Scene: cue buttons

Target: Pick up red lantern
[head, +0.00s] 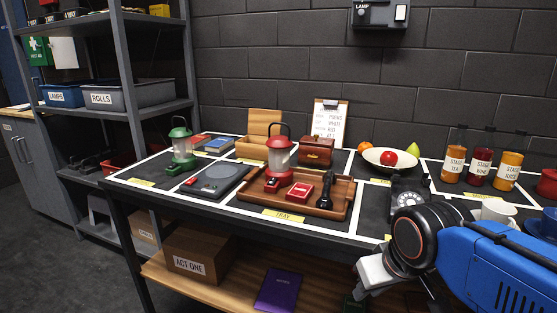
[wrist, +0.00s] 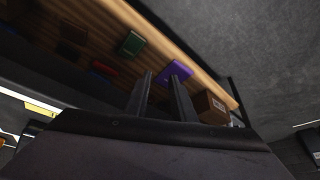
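The red lantern (head: 279,158) stands upright in the left part of a wooden tray (head: 335,213) on the dark table, in the head view. It has a red cap, clear glass and a red base. A similar green lantern (head: 181,148) stands farther left. My gripper (wrist: 162,76) is open and empty in the wrist view, its two fingers apart. In the head view it is low at the right, by the table's front edge, and its fingers are not clear there. The red lantern is not in the wrist view.
A red box (head: 299,192) and a black handset (head: 326,190) share the tray. A grey device (head: 215,180) lies left of it. A brown case (head: 316,151) and wooden box (head: 262,125) stand behind. The lower shelf holds a purple book (head: 278,290), also below my fingers (wrist: 176,72).

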